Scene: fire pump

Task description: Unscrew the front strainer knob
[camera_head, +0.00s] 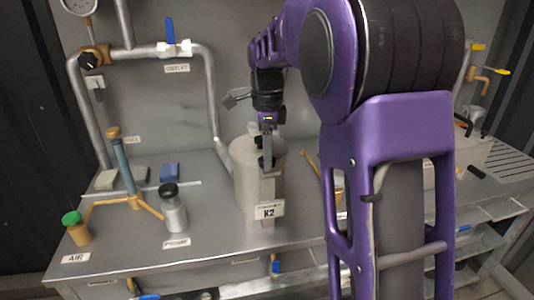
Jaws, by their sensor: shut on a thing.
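A grey cylindrical strainer (246,185) stands upright on the metal bench in the middle of the view. A small pale fitting (252,129) tops its lid. A grey upright bracket (271,186) is on its front side, above a K2 label (268,211). My gripper (266,160) points down at the front rim of the strainer, at the top of this bracket. It is shut on the front strainer knob, which is small and mostly hidden by the fingers. I cannot tell how far the knob is turned.
A teal-handled stand (124,165), a green-capped brass piece (75,229) and a black-topped grey bottle (173,208) stand left on the bench. Pipes with a blue-handled valve (170,32) run behind. My purple arm hides much of the right side.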

